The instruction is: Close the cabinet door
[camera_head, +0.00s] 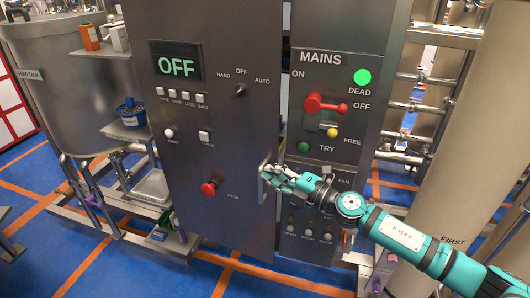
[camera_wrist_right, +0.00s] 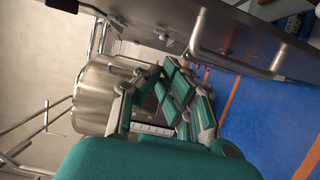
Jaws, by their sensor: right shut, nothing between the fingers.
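The cabinet door (camera_head: 222,110) is a tall grey panel with an OFF display, knobs and a red stop button. It stands slightly ajar, with a dark gap along its right edge beside the MAINS panel. Its vertical bar handle (camera_head: 263,184) is near that edge, and a bar handle (camera_wrist_right: 268,66) also shows in the right wrist view. My right gripper (camera_head: 268,172) is shut and empty, close to the handle in the head view. I cannot tell whether it touches the handle or door. It also shows in the wrist view (camera_wrist_right: 178,82). My left gripper is out of view.
The MAINS panel (camera_head: 331,100) with a red lever (camera_head: 325,104) is right of the door. A steel feed tank (camera_head: 70,95) and a shelf (camera_head: 125,131) with a blue container stand left. A beige column (camera_head: 468,130) is at the right, near my arm.

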